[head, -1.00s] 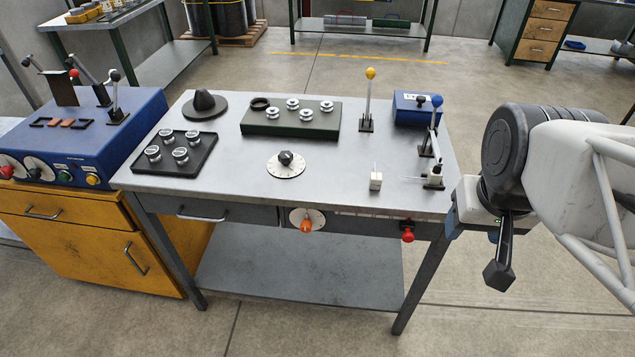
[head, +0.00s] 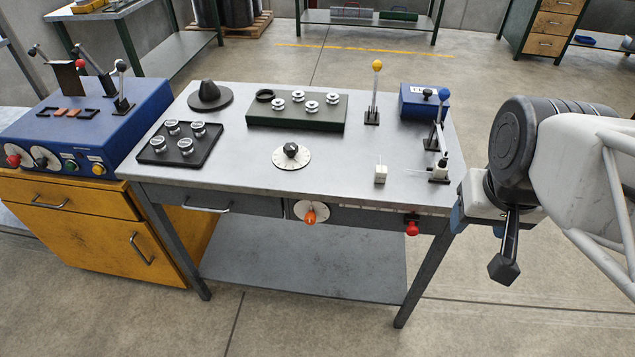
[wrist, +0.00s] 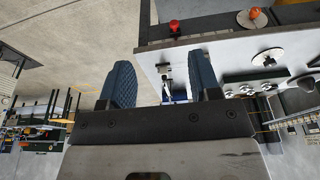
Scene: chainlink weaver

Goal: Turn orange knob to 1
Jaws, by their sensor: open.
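The orange knob (head: 310,217) sits on a white round dial (head: 302,209) on the front face of the grey table, below the tabletop. Its dial marks are too small to read. In the wrist view the orange knob (wrist: 254,14) shows at the upper right, on the table's front. My gripper (wrist: 162,88) is open and empty, with two dark blue fingers apart. In the head view my gripper hangs at the right end of the table, well to the right of the knob, mostly hidden by my arm.
A red knob (head: 412,228) is on the front face, right of the dial. The floor before the table is clear.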

